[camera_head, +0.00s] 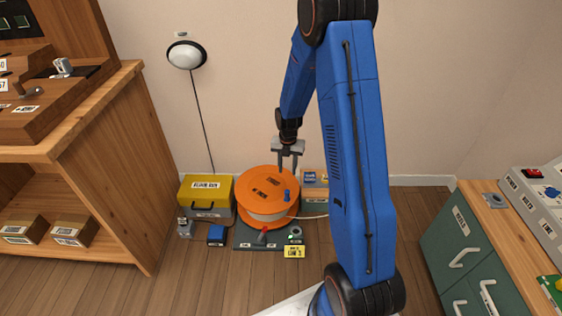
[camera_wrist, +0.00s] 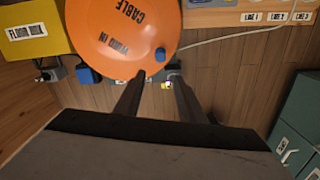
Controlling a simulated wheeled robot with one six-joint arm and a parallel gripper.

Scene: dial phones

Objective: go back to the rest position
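My gripper (camera_head: 288,168) hangs fingers-down from my blue arm, in front of the orange cable reel (camera_head: 258,183) in the head view. Its two fingers are apart with nothing between them. In the wrist view my gripper (camera_wrist: 158,76) shows the same gap, with the fingertips overlapping the lower edge of the reel (camera_wrist: 115,35) in the picture. The reel carries a blue knob (camera_head: 287,195) and reads "CABLE". I cannot tell how far the fingers are above it.
A yellow box (camera_head: 205,205) stands left of the reel on the wooden floor. A wooden shelf unit (camera_head: 120,150) is at left. A green cabinet (camera_head: 462,250) with a wooden top is at right. A wall lamp (camera_head: 186,56) hangs behind. Floor between reel and cabinet is mostly clear.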

